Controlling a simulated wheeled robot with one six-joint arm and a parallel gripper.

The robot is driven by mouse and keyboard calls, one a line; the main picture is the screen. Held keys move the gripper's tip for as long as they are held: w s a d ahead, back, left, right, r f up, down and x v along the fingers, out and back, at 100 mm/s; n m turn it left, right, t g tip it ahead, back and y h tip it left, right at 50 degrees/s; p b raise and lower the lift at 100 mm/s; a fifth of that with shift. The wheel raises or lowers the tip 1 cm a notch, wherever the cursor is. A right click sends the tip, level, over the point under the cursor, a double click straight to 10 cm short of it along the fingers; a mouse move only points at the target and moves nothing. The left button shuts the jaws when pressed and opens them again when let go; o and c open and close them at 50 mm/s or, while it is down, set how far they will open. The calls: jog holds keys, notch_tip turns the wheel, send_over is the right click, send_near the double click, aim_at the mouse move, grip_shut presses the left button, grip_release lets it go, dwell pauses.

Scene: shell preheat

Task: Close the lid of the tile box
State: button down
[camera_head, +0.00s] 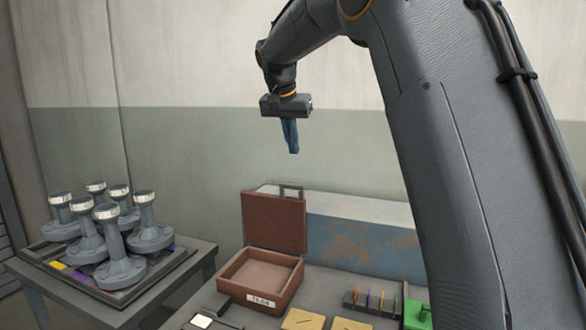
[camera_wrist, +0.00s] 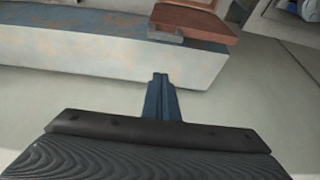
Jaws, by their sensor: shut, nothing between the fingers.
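The tile box (camera_head: 287,286) is a reddish-brown box with a white label on its front, on the workbench in the head view. Its lid (camera_head: 273,222) stands open, upright at the back, with a grey handle (camera_head: 291,188) at its top edge. The box interior looks empty. My gripper (camera_head: 293,151) is shut and empty, pointing down, high above the lid and apart from it. In the wrist view my gripper (camera_wrist: 161,78) shows its closed fingers, with the brown lid (camera_wrist: 193,22) beyond them at the top.
A worn blue-and-white block (camera_head: 360,235) stands behind the box, to the right. Tan tiles (camera_head: 303,319), a rack with coloured rings (camera_head: 372,302) and a green object (camera_head: 416,314) lie to the right. A side table (camera_head: 190,262) at left holds several flanged grey parts.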

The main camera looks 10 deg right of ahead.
jog(key=p, duration=0.3)
send_over(293, 198)
jog(key=w+d, duration=0.2)
jog(key=w, duration=0.1)
notch_tip(293, 198, down, 9)
jog(key=shift+s+a+f+p, duration=0.1)
jog(key=shift+s+a+p, duration=0.2)
jog(key=shift+s+a, duration=0.3)
jog(key=shift+s+a+f+p, duration=0.1)
jog(key=shift+s+a+p, duration=0.25)
jog(key=shift+s, duration=0.45)
